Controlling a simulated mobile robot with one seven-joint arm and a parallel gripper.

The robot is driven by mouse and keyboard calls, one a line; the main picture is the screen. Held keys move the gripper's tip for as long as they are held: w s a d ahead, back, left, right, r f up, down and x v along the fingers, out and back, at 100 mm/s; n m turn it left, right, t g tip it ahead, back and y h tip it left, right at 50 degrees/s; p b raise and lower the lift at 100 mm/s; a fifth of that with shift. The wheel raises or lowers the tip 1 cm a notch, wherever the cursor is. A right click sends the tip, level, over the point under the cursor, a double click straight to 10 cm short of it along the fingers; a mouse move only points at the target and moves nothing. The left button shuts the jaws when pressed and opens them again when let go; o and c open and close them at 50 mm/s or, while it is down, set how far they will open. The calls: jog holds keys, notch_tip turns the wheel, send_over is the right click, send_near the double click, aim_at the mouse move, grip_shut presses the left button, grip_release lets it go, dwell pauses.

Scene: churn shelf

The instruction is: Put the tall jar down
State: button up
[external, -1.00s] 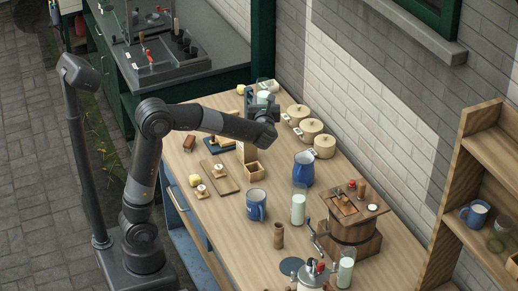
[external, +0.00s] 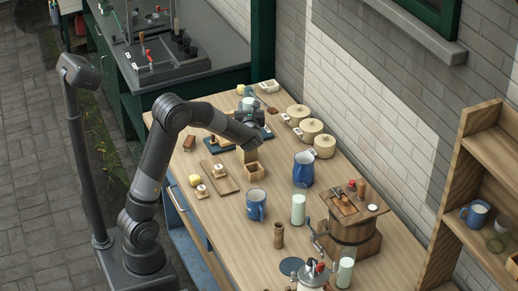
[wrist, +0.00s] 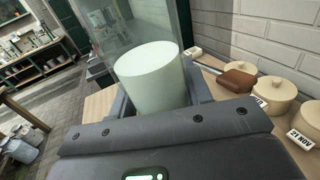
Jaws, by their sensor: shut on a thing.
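The tall jar is clear glass with pale milky contents in its lower part. In the wrist view, the tall jar (wrist: 150,78) stands upright between the two grey fingers of my gripper (wrist: 160,98), which is shut on it. In the external view, the jar's pale side (external: 248,103) shows just above my gripper (external: 249,113), over the far end of the wooden table (external: 220,210). My wrist and the hand hide the jar's base, so I cannot tell whether it touches the table.
Several lidded cream crocks (external: 311,128) stand along the wall side. A white dish (external: 268,87) lies at the far end. A small wooden box (external: 251,171), blue jug (external: 303,170), blue mug (external: 256,206) and wooden churn (external: 355,235) stand nearer.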

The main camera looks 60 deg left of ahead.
jog(key=shift+a+f, duration=0.45)
jog(key=shift+f, duration=0.45)
jog(key=shift+a+f, duration=0.45)
jog(key=shift+f, duration=0.5)
jog(key=shift+a+f, duration=0.45)
jog(key=shift+f, duration=0.45)
jog(key=shift+f, duration=0.1)
jog(key=o, duration=1.2)
jog(key=shift+f, duration=0.1)
